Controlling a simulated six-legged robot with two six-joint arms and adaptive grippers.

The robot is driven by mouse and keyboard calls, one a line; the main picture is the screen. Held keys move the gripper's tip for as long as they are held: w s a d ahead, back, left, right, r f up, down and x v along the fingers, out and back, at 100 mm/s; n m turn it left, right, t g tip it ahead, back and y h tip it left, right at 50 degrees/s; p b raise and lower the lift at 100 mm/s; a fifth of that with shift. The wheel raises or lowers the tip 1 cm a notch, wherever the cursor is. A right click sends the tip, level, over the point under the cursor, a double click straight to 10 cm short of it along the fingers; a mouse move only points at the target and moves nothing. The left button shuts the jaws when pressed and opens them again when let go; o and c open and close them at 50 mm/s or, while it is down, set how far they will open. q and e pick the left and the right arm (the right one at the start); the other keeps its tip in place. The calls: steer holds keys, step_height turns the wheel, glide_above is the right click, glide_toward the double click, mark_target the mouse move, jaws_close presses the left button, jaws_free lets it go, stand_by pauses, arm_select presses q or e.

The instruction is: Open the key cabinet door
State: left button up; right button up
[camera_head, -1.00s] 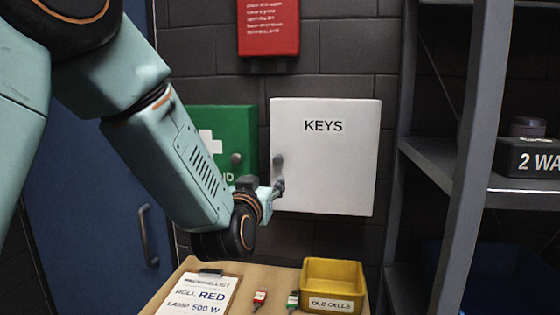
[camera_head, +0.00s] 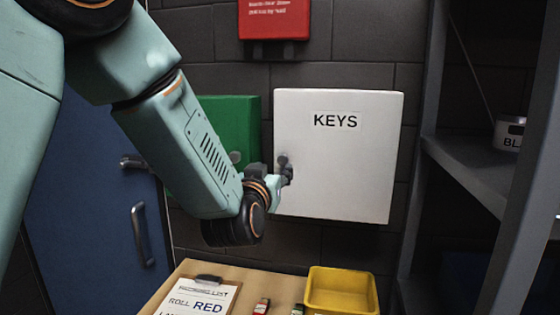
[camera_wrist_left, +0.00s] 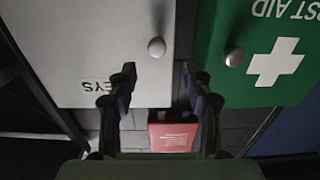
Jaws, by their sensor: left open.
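The key cabinet (camera_head: 345,165) is a white box marked KEYS on the dark wall, and its door looks shut. Its round grey knob (camera_head: 283,160) is at the door's left edge. My left gripper (camera_head: 286,174) is in front of that edge, just by the knob, and partly covers it. In the left wrist view, which is upside down, the gripper (camera_wrist_left: 160,80) is open with nothing between its fingers. There the knob (camera_wrist_left: 156,47) of the key cabinet (camera_wrist_left: 70,40) appears beyond the gap between the fingertips. My right gripper is not in view.
A green first aid cabinet (camera_wrist_left: 250,75) with its own knob (camera_wrist_left: 234,56) is beside the key cabinet. A red box (camera_head: 273,20) hangs above. Below is a table (camera_head: 256,278) with a clipboard (camera_head: 200,295) and yellow bin (camera_head: 341,290). Grey shelving (camera_head: 470,165) stands right.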

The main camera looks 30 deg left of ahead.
mark_target(282, 160)
arm_select(q)
steer(key=x, duration=0.2)
steer(key=p+x, duration=0.1)
steer(key=x, duration=0.1)
steer(key=d+x, duration=0.1)
steer(key=x, duration=0.1)
steer(key=shift+w, duration=0.1)
steer(key=shift+w+r, duration=0.1)
steer(key=shift+w, duration=0.15)
steer(key=shift+w+a+p, duration=0.15)
steer(key=shift+a+p, duration=0.15)
steer(key=shift+a, duration=0.3)
steer(key=shift+w+a, duration=0.1)
steer(key=shift+w+d, duration=0.1)
steer(key=shift+d, duration=0.4)
steer(key=c, duration=0.3)
steer(key=shift+a, duration=0.35)
steer(key=c, duration=0.5)
steer(key=shift+d, duration=0.1)
jaws_close()
